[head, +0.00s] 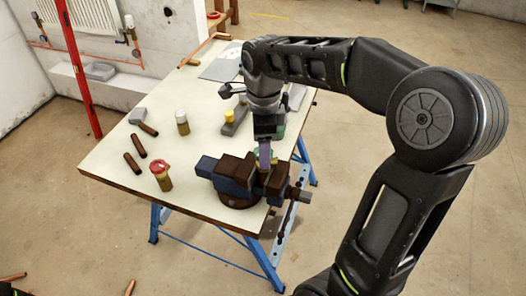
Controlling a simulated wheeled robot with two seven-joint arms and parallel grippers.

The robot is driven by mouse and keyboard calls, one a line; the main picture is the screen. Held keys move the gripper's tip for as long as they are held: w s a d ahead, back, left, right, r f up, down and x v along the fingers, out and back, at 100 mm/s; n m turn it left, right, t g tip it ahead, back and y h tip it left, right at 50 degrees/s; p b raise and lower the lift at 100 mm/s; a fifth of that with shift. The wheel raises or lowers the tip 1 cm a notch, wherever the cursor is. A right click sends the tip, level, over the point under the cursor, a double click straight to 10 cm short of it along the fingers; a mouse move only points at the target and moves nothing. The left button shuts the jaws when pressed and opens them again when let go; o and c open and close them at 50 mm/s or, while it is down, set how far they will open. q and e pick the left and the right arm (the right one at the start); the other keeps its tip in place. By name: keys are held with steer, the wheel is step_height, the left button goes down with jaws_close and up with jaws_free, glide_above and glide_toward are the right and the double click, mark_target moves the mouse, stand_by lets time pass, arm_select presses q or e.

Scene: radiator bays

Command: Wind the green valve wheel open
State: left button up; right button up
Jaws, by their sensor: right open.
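My right gripper (265,152) points down over the dark vise (237,177) at the workbench's front right corner. It is open. A small green patch (256,155) shows right at its fingers, just above the vise jaws; this looks like the green valve wheel. The fingers hide most of it, so I cannot tell whether they touch it or stand around it. My left gripper is out of view.
Floor is clear at the right.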

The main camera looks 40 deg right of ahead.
steer(key=shift+m, duration=1.2)
steer(key=shift+r, duration=0.2)
steer(key=shift+c, duration=0.2)
jaws_close()
